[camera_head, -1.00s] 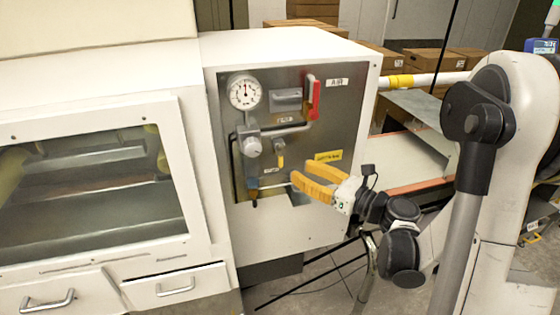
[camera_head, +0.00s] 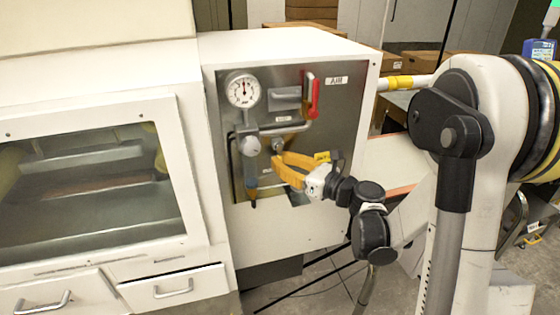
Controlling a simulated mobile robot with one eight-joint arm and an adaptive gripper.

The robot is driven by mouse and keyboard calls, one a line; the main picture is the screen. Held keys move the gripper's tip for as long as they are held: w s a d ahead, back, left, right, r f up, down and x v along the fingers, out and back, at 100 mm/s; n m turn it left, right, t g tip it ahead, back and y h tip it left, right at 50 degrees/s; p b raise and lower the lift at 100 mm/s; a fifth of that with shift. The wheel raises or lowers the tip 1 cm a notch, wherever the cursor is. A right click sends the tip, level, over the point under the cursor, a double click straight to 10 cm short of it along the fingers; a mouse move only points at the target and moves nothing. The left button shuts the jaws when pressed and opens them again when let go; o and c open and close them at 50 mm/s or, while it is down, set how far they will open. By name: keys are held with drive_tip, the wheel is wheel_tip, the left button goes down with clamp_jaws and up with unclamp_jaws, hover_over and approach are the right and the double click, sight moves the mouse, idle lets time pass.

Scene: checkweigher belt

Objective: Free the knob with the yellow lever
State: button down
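The grey round knob (camera_head: 250,146) sits on the steel panel (camera_head: 228,105), below the round pressure gauge (camera_head: 243,90). My gripper (camera_head: 277,164), with yellow-orange fingers, is at the panel just right of and slightly below the knob. Its fingertips cover the spot where the small yellow lever hangs, under a small round fitting (camera_head: 278,145). The lever itself is hidden or blends with the fingers. A gap shows between the fingers farther back, but I cannot tell whether the tips are closed on the lever.
A red handle (camera_head: 313,98) is at the upper right of the panel, with a grey pipe (camera_head: 285,129) below it. A bowl with a blue part (camera_head: 251,180) hangs under the knob. A windowed cabinet (camera_head: 90,190) stands left. Cartons are behind.

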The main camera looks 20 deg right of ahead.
sight(293, 152)
drive_tip(key=shift+d, duration=0.1)
drive_tip(key=d+n+g+h+p, duration=0.1)
drive_tip(key=n+p, duration=0.1)
drive_tip(key=r+n+g+h+p, duration=0.1)
drive_tip(key=n+p, duration=0.1)
drive_tip(key=shift+d+h, duration=0.3)
drive_tip(key=shift+d, duration=0.05)
drive_tip(key=n+h+p, duration=0.1)
drive_tip(key=d+n+g+h+p, duration=0.1)
drive_tip(key=r+n+h+p, duration=0.1)
drive_tip(key=n+p, duration=0.1)
drive_tip(key=shift+d, duration=0.25)
drive_tip(key=shift+h, duration=0.3)
idle(0.4)
drive_tip(key=c, duration=1.5)
unclamp_jaws()
drive_tip(key=shift+o, duration=0.2)
drive_tip(key=v, duration=1.2)
drive_tip(key=shift+r, duration=0.2)
drive_tip(key=shift+w, duration=0.1)
